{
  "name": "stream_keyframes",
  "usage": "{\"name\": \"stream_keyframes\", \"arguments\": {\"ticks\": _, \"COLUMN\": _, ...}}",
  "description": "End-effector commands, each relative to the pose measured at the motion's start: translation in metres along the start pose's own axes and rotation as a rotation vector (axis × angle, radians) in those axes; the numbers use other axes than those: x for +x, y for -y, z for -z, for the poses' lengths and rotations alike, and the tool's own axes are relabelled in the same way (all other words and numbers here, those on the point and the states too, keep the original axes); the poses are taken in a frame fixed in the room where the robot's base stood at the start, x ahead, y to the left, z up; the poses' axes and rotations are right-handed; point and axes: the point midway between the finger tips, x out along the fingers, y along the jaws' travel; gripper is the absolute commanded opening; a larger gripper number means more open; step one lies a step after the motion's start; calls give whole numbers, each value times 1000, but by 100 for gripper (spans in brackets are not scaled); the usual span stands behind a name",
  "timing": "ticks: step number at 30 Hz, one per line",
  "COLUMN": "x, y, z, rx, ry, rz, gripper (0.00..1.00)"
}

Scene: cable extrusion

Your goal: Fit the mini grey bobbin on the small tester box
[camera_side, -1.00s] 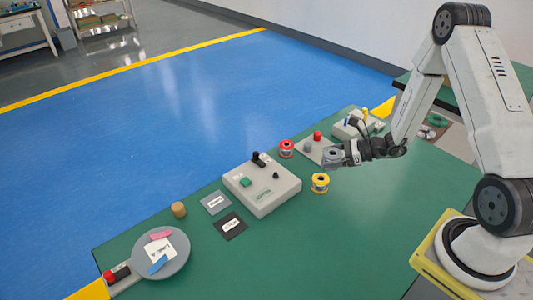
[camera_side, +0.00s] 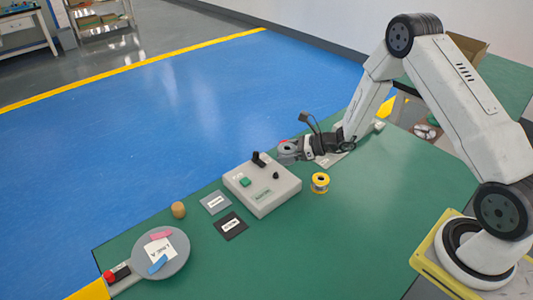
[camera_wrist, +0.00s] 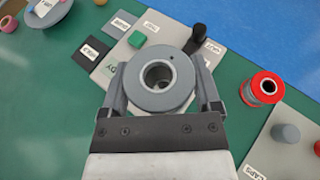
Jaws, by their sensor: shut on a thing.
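The mini grey bobbin (camera_wrist: 160,85) is round with a central hole. My gripper (camera_side: 291,150) is shut on it, one finger on each side in the wrist view. The bobbin also shows in the side view (camera_side: 287,147), held above the table just right of the tester box. The small tester box (camera_side: 276,197) is pale grey, with a green button (camera_side: 245,182), a black post (camera_side: 259,159) and a small black knob (camera_side: 276,175) on top. In the wrist view the bobbin and fingers hide part of the tester box (camera_wrist: 112,65).
A yellow spool (camera_side: 320,184) stands right of the tester box. A red spool (camera_wrist: 263,89) stands near my gripper. Grey and black label cards (camera_side: 231,226), a tan cylinder (camera_side: 178,210) and a round grey plate (camera_side: 177,262) lie to the left. The front green table is clear.

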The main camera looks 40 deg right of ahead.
Motion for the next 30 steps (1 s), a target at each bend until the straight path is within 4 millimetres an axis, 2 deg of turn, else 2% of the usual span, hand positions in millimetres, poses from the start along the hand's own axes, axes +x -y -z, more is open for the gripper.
{"name": "stream_keyframes", "arguments": {"ticks": 3, "x": 18, "y": -3, "z": -8, "rx": 1, "ry": 4, "rz": -2, "gripper": 16}}
{"name": "stream_keyframes", "arguments": {"ticks": 7, "x": 27, "y": -4, "z": -11, "rx": 4, "ry": 6, "rz": -1, "gripper": 16}}
{"name": "stream_keyframes", "arguments": {"ticks": 20, "x": 29, "y": -4, "z": -10, "rx": 5, "ry": 7, "rz": -1, "gripper": 16}}
{"name": "stream_keyframes", "arguments": {"ticks": 30, "x": 33, "y": -4, "z": 1, "rx": 6, "ry": 7, "rz": -2, "gripper": 16}}
